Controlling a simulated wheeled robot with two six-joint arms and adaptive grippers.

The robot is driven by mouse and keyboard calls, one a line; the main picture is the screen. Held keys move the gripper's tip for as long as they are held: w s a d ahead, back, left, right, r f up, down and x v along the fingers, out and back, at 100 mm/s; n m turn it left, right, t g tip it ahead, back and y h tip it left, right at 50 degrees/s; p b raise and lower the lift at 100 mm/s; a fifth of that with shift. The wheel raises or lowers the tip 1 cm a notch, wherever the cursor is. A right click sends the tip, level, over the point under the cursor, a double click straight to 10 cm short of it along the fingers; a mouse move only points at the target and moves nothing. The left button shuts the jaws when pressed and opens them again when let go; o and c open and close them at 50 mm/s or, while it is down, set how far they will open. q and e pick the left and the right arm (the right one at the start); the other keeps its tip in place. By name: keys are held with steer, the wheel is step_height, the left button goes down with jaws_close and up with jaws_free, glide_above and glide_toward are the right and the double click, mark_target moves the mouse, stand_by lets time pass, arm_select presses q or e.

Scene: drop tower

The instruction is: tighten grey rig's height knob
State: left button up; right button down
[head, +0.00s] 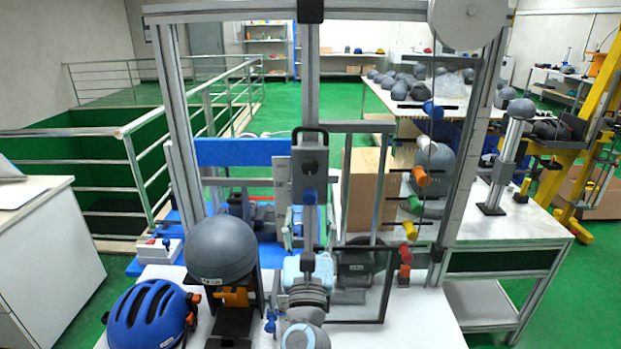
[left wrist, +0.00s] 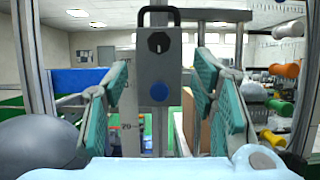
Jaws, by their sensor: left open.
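The grey rig (head: 176,110) is a tall metal frame over a white table. On its central post sits a grey carriage block (head: 311,180) with a black handle on top. The block's front carries a dark round knob (left wrist: 158,42) and, below it, a blue knob (head: 309,196). The blue knob also shows in the left wrist view (left wrist: 159,91). I cannot tell which is the height knob. My left gripper (left wrist: 157,88) is open and empty, its teal-padded fingers appearing on either side of the block and blue knob. My right gripper is not visible.
Coloured knobs (head: 420,177) line the rig's right side. A clear panel with a metal frame (head: 365,270) stands right of my left arm. A railing (head: 130,150) is behind left.

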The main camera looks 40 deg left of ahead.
mark_target(310, 169)
arm_select(q)
steer(key=p+x, duration=0.1)
steer(key=x, duration=1.2)
steer(key=shift+w+a, duration=0.15)
steer(key=shift+a, duration=0.1)
steer(key=shift+f, duration=0.1)
steer(key=shift+c, duration=0.6)
steer(key=c, duration=1)
